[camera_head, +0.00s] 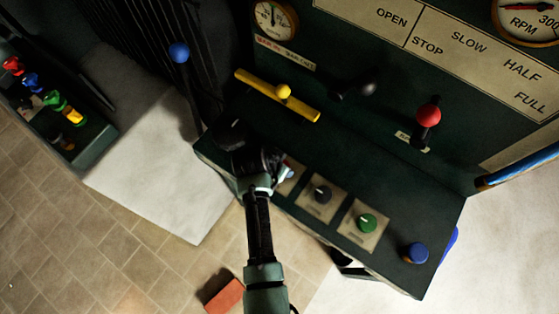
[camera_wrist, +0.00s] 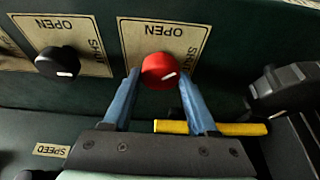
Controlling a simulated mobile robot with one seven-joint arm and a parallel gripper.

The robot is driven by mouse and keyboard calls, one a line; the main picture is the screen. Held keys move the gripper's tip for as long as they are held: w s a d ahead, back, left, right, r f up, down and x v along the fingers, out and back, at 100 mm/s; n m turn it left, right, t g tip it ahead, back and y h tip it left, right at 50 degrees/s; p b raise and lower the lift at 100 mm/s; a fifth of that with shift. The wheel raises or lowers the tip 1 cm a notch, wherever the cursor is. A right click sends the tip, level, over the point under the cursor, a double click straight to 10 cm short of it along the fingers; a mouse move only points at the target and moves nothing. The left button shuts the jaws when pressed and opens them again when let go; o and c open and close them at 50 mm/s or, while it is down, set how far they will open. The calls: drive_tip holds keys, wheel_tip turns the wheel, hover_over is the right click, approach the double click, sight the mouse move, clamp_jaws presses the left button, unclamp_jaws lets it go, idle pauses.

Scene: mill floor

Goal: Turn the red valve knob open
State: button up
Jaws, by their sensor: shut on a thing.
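The red valve knob (camera_wrist: 158,69) sits on a cream plate (camera_wrist: 182,32) marked OPEN and SHUT, which appears upside down in the wrist view. The knob's white pointer mark points to the right there, towards the side with the word SHUT. My gripper (camera_wrist: 159,76) has its two blue-grey fingers on either side of the knob and is shut on it. In the head view my gripper (camera_head: 284,170) is over the sloping panel, and it and my arm hide most of the red knob and its plate.
A black knob (camera_wrist: 57,63) on a similar plate is beside it. A yellow bar (camera_head: 304,108) and a red-topped lever (camera_head: 428,116) stand behind.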

drive_tip(key=n+y+p, duration=0.1)
drive_tip(key=n, duration=0.1)
drive_tip(key=n+p, duration=0.1)
drive_tip(key=n, duration=0.1)
drive_tip(key=shift+d+t+y, duration=0.15)
drive_tip(key=shift+t+y, duration=0.15)
drive_tip(key=shift+y, duration=0.1)
drive_tip(key=shift+d+n+y, duration=0.1)
drive_tip(key=shift+n+y, duration=0.7)
drive_tip(key=shift+n, duration=1.7)
drive_tip(key=shift+p, duration=0.3)
drive_tip(key=o, duration=1.4)
drive_tip(key=shift+r, duration=0.1)
drive_tip(key=v, duration=1.2)
drive_tip(key=shift+s+d+r, duration=0.1)
drive_tip(key=shift+s+r, duration=0.1)
drive_tip(key=shift+r, duration=0.15)
